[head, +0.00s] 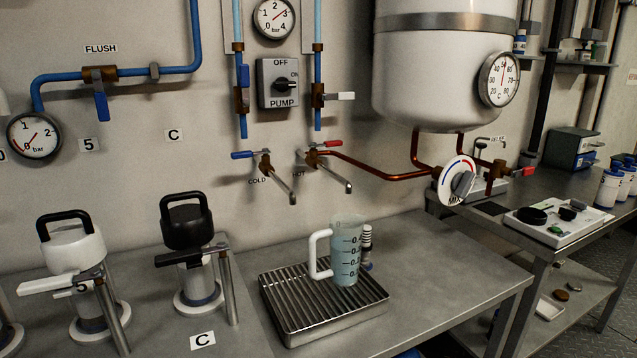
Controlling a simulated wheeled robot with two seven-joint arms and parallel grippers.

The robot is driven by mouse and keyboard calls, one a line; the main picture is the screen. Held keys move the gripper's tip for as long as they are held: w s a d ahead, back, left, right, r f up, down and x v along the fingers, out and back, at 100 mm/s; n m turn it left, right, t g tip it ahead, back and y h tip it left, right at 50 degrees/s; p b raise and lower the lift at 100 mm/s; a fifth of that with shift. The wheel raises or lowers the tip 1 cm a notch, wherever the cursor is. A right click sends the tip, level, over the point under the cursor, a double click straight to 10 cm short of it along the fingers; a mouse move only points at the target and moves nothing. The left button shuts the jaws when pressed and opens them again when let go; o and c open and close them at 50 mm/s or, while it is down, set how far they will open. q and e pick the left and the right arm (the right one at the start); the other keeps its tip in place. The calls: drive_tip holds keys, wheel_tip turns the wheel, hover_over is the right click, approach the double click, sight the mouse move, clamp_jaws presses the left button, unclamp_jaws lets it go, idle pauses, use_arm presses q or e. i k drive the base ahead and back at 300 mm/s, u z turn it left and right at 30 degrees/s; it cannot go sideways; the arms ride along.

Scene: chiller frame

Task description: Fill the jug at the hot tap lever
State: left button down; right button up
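The jug (346,262) is a translucent blue-green measuring jug with dark scale marks and a white handle on its left. It stands upright on the ribbed metal drip tray (290,300). The hot tap (331,170) has a red lever (326,144) and a spout ending above the jug's rim in the picture. No water stream shows at the spout. I cannot tell whether the jug holds water. The cold tap (276,178), left of it, has a blue lever (243,154). Neither of my grippers is in view.
A small ribbed cylinder (367,240) stands behind the jug. Two black-handled canisters (72,248) (187,225) with stands are on the left. The white boiler (425,70) and mixing dial (457,181) are at upper right. The bench right of the tray is clear.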

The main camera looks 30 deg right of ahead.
sight(328, 145)
drive_tip(key=u, duration=1.15)
drive_tip(key=k, duration=1.3)
drive_tip(key=z, duration=0.85)
